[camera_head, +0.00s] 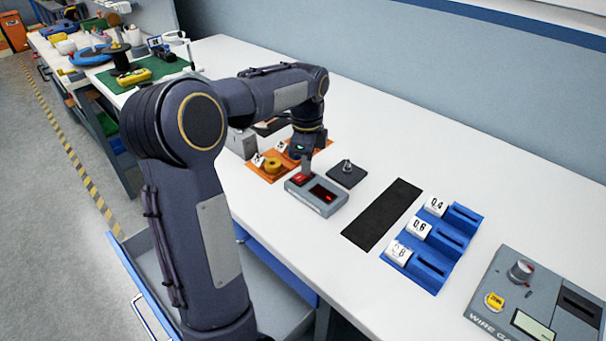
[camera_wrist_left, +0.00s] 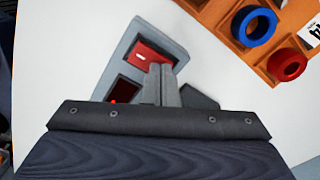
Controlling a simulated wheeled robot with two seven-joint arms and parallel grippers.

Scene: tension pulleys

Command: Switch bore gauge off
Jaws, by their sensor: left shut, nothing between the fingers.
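The bore gauge (camera_head: 316,207) is a grey box on the white bench, with a dark window showing red lit marks and a red switch (camera_head: 299,180) beside it. My left gripper (camera_head: 307,173) points down at the switch end of the gauge, fingers shut and empty. In the left wrist view the shut fingers (camera_wrist_left: 160,82) overlap the gauge (camera_wrist_left: 181,48) next to its red switch (camera_wrist_left: 146,53); I cannot tell whether they touch it. The fingers hide part of the gauge top. My right gripper is not in view.
An orange tray (camera_wrist_left: 222,33) with a blue ring (camera_wrist_left: 254,27) and a red ring (camera_wrist_left: 289,66) lies close by. A dark square base with a peg (camera_head: 347,174), a black mat (camera_head: 382,214), a blue slotted rack (camera_head: 428,275) and a wire gauge (camera_head: 545,290) stand rightward.

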